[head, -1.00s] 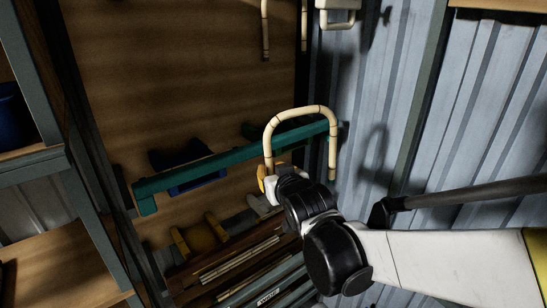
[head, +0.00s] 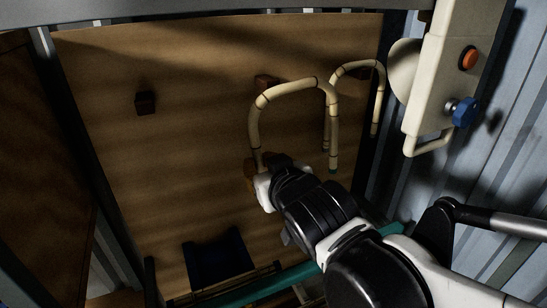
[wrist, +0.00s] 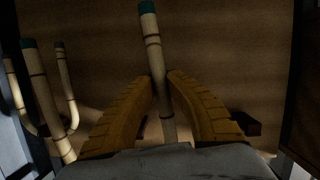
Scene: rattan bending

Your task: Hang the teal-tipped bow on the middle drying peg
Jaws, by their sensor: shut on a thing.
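In the head view the pale, dark-banded rattan bow (head: 290,86) is upright with its arch on top. My gripper (head: 253,172) is shut on its left leg, and its right leg hangs free. In the wrist view the yellow fingers (wrist: 165,95) close around the leg (wrist: 153,45), which has a teal tip (wrist: 147,7); the free leg (wrist: 45,95) is also teal-tipped. The middle peg (head: 266,82), a dark reddish block on the wooden board, shows just behind the arch. Whether the bow touches it I cannot tell.
Another bow (head: 359,66) hangs at the right, behind the held one. The left peg (head: 146,103) is bare, with clear board (head: 190,170) below it. A cream control box (head: 440,80) with an orange button and blue knob is at the right.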

